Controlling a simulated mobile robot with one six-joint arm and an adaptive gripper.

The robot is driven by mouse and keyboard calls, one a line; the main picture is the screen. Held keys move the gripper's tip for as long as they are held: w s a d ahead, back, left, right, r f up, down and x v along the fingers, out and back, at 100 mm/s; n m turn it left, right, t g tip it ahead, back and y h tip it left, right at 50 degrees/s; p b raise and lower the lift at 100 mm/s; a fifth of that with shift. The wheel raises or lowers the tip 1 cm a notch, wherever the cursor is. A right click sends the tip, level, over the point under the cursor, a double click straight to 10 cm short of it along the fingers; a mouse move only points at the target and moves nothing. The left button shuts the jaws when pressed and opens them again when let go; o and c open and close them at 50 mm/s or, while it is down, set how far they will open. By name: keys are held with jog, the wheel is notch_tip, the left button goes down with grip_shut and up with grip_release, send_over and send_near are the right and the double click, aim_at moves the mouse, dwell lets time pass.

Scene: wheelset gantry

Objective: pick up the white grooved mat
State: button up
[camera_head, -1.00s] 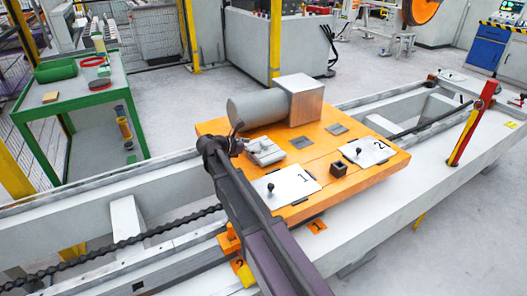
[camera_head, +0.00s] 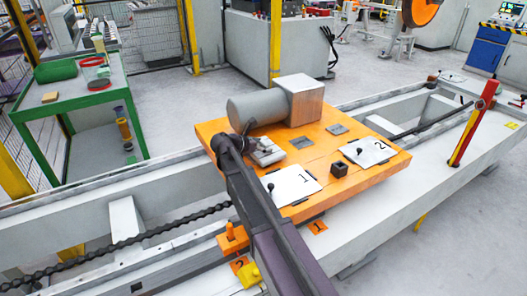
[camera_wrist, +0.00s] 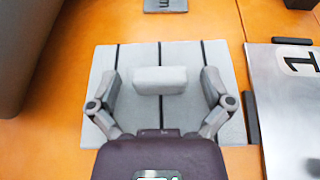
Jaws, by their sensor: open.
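The white grooved mat (camera_wrist: 215,52) lies flat on the orange platform in the wrist view, light grey-white with dark lengthwise grooves. A raised pale block (camera_wrist: 160,80) stands at its middle. My gripper (camera_wrist: 161,92) is open above the mat, one finger on each side of the block, with gaps on both sides. The near part of the mat is hidden under my gripper. In the head view the mat (camera_head: 268,157) is small and partly hidden by my arm's end; contact cannot be told.
The orange platform (camera_head: 330,190) also carries a grey cylinder (camera_head: 255,108) joined to a metal box (camera_head: 300,100), just behind the mat. A plate marked 1 (camera_head: 292,186) lies close to its right in the wrist view. A plate marked 2 (camera_head: 367,151) lies farther right.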

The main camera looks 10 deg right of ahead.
aim_at(264, 143)
jog(key=c, duration=1.2)
jog(key=shift+r, duration=0.25)
notch_tip(264, 143, up, 3)
jog(key=p, duration=0.3)
jog(key=shift+s+r+p, duration=0.25)
jog(key=shift+r+p, duration=0.05)
jog(key=shift+p, duration=0.2)
jog(key=s+a, duration=0.1)
jog(key=s, duration=0.4)
jog(key=s+a, duration=0.2)
jog(key=s, duration=0.3)
jog(key=s+a+r+p, duration=0.1)
jog(key=s, duration=0.3)
jog(key=shift+s+a, duration=0.4)
